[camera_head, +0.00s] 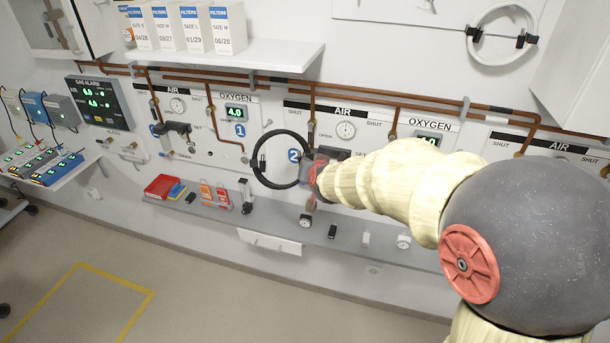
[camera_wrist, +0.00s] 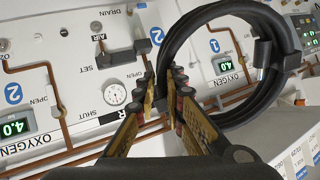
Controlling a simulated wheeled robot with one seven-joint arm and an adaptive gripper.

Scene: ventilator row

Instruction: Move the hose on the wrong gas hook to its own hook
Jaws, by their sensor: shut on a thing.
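A coiled black hose (camera_head: 262,172) shows in front of the wall between panels 1 and 2 in the head view. In the wrist view the black hose (camera_wrist: 225,118) is a large ring at the upper right, with a grey-black end fitting (camera_wrist: 262,55). My gripper (camera_head: 312,172) is at the coil's right side. In the wrist view my gripper (camera_wrist: 164,80) is shut on the coil's near left side. I cannot tell whether the coil touches a hook. A white hose (camera_head: 473,45) hangs high on the wall at the upper right.
A grey shelf (camera_head: 345,243) with gauges and small parts runs below the panels. Copper pipes (camera_head: 385,97) and an upper shelf with filter boxes (camera_head: 198,28) are above. A red bin (camera_head: 163,186) is at left. Open floor (camera_head: 190,290) lies in front.

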